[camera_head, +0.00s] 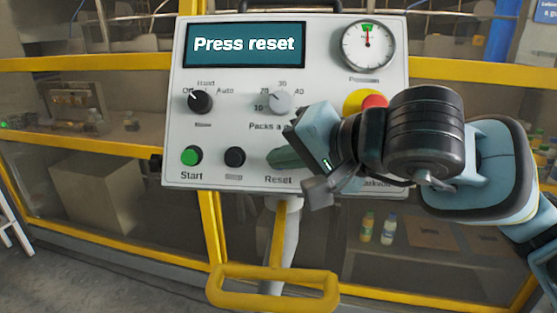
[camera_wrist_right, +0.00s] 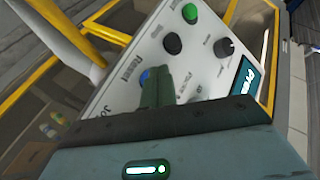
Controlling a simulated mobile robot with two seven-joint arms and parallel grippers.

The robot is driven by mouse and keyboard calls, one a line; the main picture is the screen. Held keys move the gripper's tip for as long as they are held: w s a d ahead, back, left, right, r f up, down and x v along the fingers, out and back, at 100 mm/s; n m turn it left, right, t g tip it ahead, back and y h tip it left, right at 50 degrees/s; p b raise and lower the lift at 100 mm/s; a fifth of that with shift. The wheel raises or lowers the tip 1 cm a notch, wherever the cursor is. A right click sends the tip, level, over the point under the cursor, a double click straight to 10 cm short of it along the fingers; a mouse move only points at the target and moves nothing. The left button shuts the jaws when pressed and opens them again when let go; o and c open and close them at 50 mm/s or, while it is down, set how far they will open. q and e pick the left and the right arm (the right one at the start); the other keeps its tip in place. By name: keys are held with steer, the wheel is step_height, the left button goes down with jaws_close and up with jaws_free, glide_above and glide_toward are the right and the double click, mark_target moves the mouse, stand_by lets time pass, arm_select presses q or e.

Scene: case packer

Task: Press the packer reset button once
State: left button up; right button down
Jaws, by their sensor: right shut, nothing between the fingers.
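The packer control panel (camera_head: 325,80) faces me, and its display (camera_head: 244,45) reads "Press reset". The "Reset" label (camera_head: 278,180) is at the lower middle; in the head view the button above it is hidden behind my right gripper (camera_head: 281,157). In the right wrist view a small part of the blue reset button (camera_wrist_right: 144,76) shows at the tip of my right gripper (camera_wrist_right: 156,73). The green fingers are shut and empty, pointing at the button. I cannot tell whether they touch it. My left gripper is not in view.
A green start button (camera_head: 191,156) and a black button (camera_head: 235,157) lie left of the gripper. Above are the mode knob (camera_head: 200,102), a packs knob (camera_head: 279,102) and a red emergency stop (camera_head: 373,101), close to my wrist. A yellow handle (camera_head: 272,292) juts out below.

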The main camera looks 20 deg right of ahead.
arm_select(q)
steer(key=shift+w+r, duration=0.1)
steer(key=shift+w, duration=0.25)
arm_select(e)
steer(key=shift+f, duration=0.1)
stand_by(0.3)
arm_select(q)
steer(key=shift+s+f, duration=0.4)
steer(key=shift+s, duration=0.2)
arm_select(e)
steer(key=shift+w+d+f, duration=0.1)
steer(key=shift+w+d, duration=0.05)
steer(key=shift+w, duration=0.15)
